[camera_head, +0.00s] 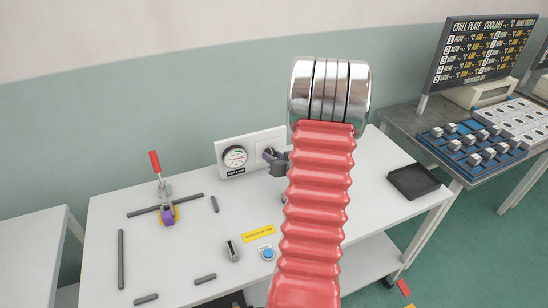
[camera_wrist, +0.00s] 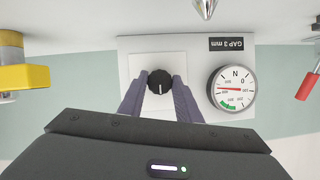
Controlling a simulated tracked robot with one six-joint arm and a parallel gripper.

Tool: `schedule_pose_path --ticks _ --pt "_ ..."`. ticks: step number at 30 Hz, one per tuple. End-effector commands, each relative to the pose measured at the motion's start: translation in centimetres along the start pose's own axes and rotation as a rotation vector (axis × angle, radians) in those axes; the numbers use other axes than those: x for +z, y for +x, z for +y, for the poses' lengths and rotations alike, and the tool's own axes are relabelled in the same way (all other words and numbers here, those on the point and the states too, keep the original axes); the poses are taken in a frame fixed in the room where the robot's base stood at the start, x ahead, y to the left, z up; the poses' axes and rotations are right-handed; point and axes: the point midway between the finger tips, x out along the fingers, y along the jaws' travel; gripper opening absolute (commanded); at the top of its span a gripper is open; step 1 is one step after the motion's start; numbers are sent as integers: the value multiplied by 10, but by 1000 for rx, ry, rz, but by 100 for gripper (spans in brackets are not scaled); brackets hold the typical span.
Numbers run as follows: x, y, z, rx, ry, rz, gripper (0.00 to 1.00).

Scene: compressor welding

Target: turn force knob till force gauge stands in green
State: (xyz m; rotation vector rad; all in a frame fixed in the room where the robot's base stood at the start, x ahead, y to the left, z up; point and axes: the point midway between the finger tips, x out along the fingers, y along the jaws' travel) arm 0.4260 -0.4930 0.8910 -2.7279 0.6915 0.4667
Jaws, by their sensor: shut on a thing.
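The force knob (camera_wrist: 160,80) is black with a white mark and sits on a white panel (camera_wrist: 145,58). The wrist view is upside down. My gripper (camera_wrist: 160,84) has its two purple-grey fingers on either side of the knob, shut on it. The force gauge (camera_wrist: 231,88) is beside the knob, with a red needle pointing left in this view. Its green band is at the lower left of the dial, and the needle lies outside it. In the head view, the gauge (camera_head: 235,156) stands at the table's back, and my gripper (camera_head: 268,153) hides most of the knob.
A purple clamp with a red handle (camera_head: 155,163) stands on the white table (camera_head: 110,215) at left. Grey bars, a blue button (camera_head: 268,254) and a yellow label (camera_head: 258,234) lie nearer. A black tray (camera_head: 413,181) is at right. A metal tip (camera_wrist: 205,6) shows in the wrist view.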

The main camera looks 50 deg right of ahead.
Motion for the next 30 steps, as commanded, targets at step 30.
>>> schedule_pose_path --ticks 30 --pt "0 0 -3 127 -305 -1 8"
